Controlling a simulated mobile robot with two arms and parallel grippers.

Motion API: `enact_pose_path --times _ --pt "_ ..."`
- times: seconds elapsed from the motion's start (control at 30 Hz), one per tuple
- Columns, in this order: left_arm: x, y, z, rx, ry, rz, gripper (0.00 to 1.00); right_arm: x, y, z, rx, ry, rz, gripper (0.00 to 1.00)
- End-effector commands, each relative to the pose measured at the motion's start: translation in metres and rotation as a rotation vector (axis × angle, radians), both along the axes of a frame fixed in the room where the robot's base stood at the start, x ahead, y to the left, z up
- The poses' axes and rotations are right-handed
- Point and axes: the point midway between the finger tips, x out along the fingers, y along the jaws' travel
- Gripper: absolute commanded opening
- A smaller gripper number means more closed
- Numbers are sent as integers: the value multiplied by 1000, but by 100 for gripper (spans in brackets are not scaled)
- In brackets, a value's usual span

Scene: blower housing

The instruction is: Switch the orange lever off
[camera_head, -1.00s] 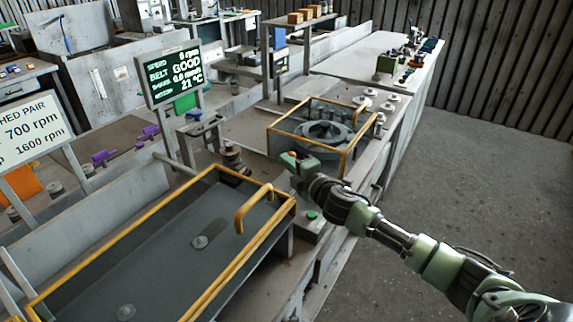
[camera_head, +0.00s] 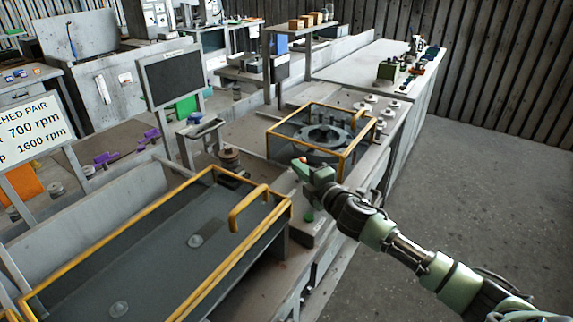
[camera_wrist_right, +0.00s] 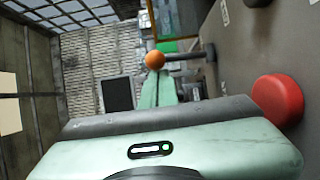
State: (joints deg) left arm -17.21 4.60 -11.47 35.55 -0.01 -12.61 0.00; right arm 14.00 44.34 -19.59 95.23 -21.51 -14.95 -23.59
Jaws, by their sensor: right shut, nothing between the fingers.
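The orange lever's round knob (camera_head: 303,160) shows at the tip of my right gripper (camera_head: 316,173) in the head view, beside the yellow-framed guard. In the right wrist view the orange knob (camera_wrist_right: 155,60) stands just beyond the pale green fingers (camera_wrist_right: 158,88). The fingers are shut with nothing between them. Whether they touch the knob cannot be told. My left gripper is not in view.
A yellow-framed clear guard (camera_head: 346,153) covers a round housing just behind the gripper. A green button (camera_head: 309,215) is on the bench below. A red button (camera_wrist_right: 277,98) shows in the wrist view. A yellow-edged trough (camera_head: 150,262) lies left. The floor at right is clear.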

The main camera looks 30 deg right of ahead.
Motion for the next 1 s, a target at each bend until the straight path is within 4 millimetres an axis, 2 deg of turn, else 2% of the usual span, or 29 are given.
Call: enact_pose_path --times 0.57,0.67,1.0 --pt "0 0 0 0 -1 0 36 -6 -4 -5 0 2 -3 0" --pt "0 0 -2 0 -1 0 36 -14 -5 -6 -1 3 -3 0" --pt "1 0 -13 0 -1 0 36 -66 -9 -5 -1 5 -4 0"
